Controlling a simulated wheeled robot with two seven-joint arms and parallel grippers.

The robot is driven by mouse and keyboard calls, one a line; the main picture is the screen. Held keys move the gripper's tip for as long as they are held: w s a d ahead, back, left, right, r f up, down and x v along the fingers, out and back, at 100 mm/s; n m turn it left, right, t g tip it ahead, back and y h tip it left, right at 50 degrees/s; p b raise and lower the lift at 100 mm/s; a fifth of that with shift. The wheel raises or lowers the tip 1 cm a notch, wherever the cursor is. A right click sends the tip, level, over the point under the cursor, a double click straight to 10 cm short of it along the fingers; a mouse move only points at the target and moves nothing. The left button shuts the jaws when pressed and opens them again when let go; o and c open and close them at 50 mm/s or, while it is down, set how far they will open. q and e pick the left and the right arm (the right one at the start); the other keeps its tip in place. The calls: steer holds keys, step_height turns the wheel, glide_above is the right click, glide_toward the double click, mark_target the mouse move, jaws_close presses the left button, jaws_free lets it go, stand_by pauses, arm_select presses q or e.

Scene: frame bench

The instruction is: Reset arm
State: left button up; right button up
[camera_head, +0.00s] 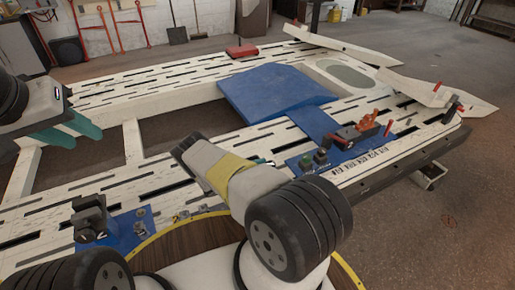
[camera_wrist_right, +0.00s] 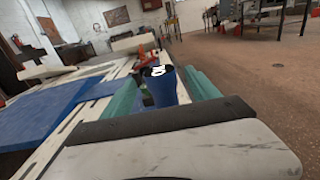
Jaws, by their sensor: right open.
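My left gripper (camera_head: 82,134) is at the left of the head view, above the slotted white frame bench (camera_head: 130,85). Its two teal fingers look apart, with nothing seen between them. My right arm reaches over the bench's near side in the head view, and its wrist mostly hides its gripper there. In the right wrist view my right gripper (camera_wrist_right: 162,90) is open, its teal fingers apart. A blue, cup-like object (camera_wrist_right: 163,90) shows between or beyond the fingers; I cannot tell whether they touch it.
A blue panel (camera_head: 275,92) lies on the bench. An orange-red clamp (camera_head: 360,132) and small parts stand at right. A dark fixture (camera_head: 92,215) is at near left, a red box (camera_head: 241,50) at the far edge. Open floor (camera_head: 460,190) lies right.

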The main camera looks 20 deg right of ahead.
steer(key=shift+a, duration=1)
steer(key=s+a+r+m+g+y, duration=0.15)
steer(key=r+m+y, duration=0.25)
steer(key=r, duration=0.7)
steer(key=s+a+r+m+g+y, duration=0.15)
steer(key=r+m+y, duration=0.3)
steer(key=r, duration=0.75)
steer(key=s+a+r+m+y, duration=0.1)
steer(key=a+r+m+y, duration=0.3)
steer(key=r, duration=0.7)
steer(key=s+a+r+m+t+y, duration=0.2)
steer(key=s+a+r+t+y, duration=0.2)
steer(key=s+r, duration=0.5)
steer(key=s+a+r+m+t+y, duration=0.3)
steer(key=s+a+r+t, duration=0.1)
steer(key=s+r, duration=0.6)
steer(key=s+a, duration=0.1)
steer(key=s, duration=0.1)
steer(key=shift+s+a+t+y, duration=0.3)
steer(key=shift+s+a+y, duration=0.05)
steer(key=shift+a, duration=0.05)
